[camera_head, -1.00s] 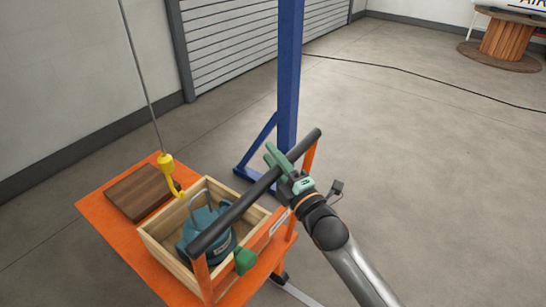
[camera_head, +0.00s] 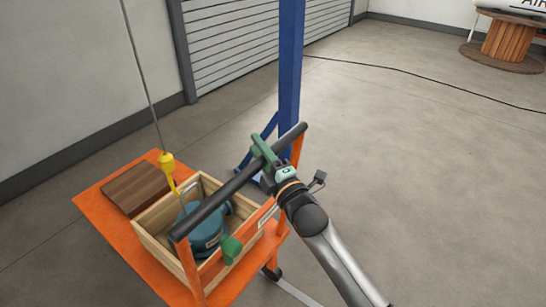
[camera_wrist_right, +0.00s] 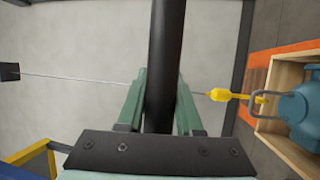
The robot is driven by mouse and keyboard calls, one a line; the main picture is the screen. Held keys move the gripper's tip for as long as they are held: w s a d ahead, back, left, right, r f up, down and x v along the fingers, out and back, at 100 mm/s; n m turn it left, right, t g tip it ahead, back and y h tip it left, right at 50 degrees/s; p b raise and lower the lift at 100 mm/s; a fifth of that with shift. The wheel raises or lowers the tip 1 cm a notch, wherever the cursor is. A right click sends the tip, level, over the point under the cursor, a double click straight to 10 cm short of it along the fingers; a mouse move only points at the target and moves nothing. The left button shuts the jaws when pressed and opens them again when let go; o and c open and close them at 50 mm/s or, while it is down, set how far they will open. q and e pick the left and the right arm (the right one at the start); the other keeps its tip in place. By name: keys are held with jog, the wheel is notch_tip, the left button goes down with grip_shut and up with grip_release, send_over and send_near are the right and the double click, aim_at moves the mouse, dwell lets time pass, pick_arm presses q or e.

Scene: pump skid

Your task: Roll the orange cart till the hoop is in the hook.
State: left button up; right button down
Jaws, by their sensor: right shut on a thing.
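The orange cart (camera_head: 118,231) stands at lower left with a black handle bar (camera_head: 212,207) along its near side. My right gripper (camera_head: 264,158) is shut on this bar, near its far end; the right wrist view shows the bar (camera_wrist_right: 166,60) between the fingers. A blue pump (camera_head: 206,233) sits in a wooden crate on the cart. Its grey hoop (camera_head: 183,198) stands up beside the yellow hook (camera_head: 167,164), which hangs from a cable. In the right wrist view the hook (camera_wrist_right: 224,95) overlaps the hoop (camera_wrist_right: 256,104); I cannot tell whether it is inside. My left gripper is not in view.
A brown wooden board (camera_head: 137,188) lies on the cart beside the crate (camera_head: 160,246). A blue post (camera_head: 290,75) with a braced foot stands just behind the handle. A dark cable (camera_head: 420,76) crosses the floor. The floor at right is open.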

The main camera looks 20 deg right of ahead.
pick_arm(q)
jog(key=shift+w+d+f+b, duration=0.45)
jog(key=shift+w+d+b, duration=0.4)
jog(key=shift+b, duration=0.3)
pick_arm(e)
jog(key=w+a, duration=0.4)
jog(key=w, duration=0.2)
jog(key=shift+a, duration=0.35)
jog(key=shift+f, duration=0.1)
jog(key=c, duration=0.6)
grip_release()
pick_arm(q)
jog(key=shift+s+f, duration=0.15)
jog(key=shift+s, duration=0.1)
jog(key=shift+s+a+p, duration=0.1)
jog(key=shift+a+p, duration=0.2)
jog(key=shift+p, duration=0.05)
pick_arm(e)
jog(key=v, duration=1.2)
jog(key=shift+s, duration=0.2)
